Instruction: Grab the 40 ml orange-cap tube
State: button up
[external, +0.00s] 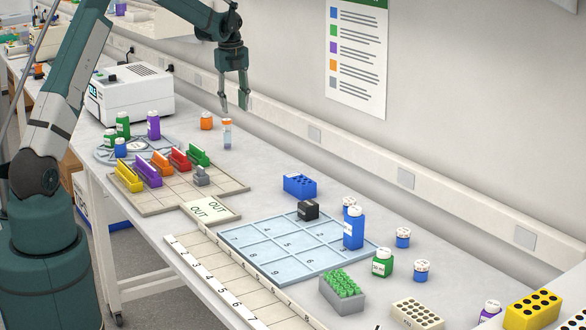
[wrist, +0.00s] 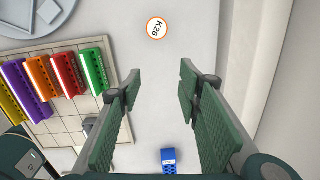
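The orange-cap tube (external: 227,134) stands upright on the bench in the external view, a clear tube with an orange top and a blue band. In the wrist view a round white cap top with an orange rim, marked K26 (wrist: 157,28), appears to be this tube from above. My gripper (external: 234,108) hangs just above the tube, pointing down. In the wrist view my gripper (wrist: 160,90) is open, with nothing between its green pads; the cap lies ahead of the fingertips, near the top edge. The 40 ml marking cannot be read.
Coloured racks, including a green one (external: 198,154), sit on the grid board to the left. A blue block (external: 300,185) lies toward the front right.

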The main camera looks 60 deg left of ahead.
jog(key=m, duration=0.2)
send_over(227, 136)
jog(key=a, duration=0.1)
jog(key=shift+g, duration=0.3)
jog(key=f, duration=0.4)
jog(key=w+f, duration=0.1)
jog(key=f, duration=0.1)
jog(key=shift+a+f, duration=0.2)
jog(key=shift+f, duration=0.2)
jog(key=shift+s, duration=0.1)
jog(key=shift+f, duration=1.25)
jog(key=shift+f, duration=0.1)
jog(key=shift+f, duration=2.5)
jog(key=shift+c, duration=0.5)
jog(key=c, duration=0.6)
